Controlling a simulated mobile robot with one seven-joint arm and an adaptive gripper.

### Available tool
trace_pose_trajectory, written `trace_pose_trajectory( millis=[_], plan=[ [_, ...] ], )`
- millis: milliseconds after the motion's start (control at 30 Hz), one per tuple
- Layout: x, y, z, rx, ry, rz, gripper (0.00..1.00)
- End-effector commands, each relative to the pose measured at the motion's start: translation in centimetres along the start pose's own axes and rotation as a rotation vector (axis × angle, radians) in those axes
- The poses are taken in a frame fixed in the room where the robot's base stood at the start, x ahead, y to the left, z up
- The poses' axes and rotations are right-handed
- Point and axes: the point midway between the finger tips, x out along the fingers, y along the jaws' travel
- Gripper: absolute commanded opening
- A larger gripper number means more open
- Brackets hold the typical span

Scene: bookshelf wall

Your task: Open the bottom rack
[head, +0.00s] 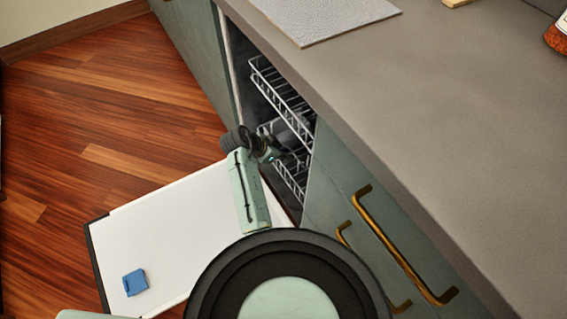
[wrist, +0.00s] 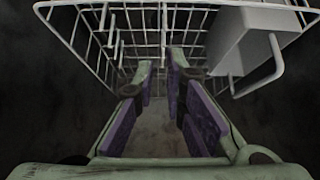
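The dishwasher stands open in the cabinet front. Its bottom rack (head: 291,178), of pale wire, sits inside the opening, below the upper rack (head: 283,100). My gripper (head: 284,154) reaches into the opening near the lower rack; its fingers are dark and small in the head view. In the wrist view my gripper (wrist: 162,72) has two purple-padded fingers with a gap between their tips. A wire rack (wrist: 130,30) is just beyond and above the tips. A vertical wire lines up with the gap; I cannot tell whether the tips touch it.
The lowered dishwasher door (head: 175,235) lies flat below my arm, with a blue block (head: 135,282) on it. A grey box-like holder (wrist: 245,38) is at the rack's right. The counter (head: 400,110) and brass-handled drawers (head: 400,255) are to the right. Wood floor (head: 110,110) is clear at left.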

Motion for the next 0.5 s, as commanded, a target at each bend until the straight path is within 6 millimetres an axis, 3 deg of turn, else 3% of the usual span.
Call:
trace_pose_trajectory(
  millis=[133,267,500],
  plan=[
    [1.2,0.7,0.1,0.008,-0.001,0.025,0.00],
    [3.2,0.8,0.1,0.007,-0.002,0.025,0.00],
    [8.3,0.8,0.1,0.006,-0.003,0.022,0.00]
  ],
)
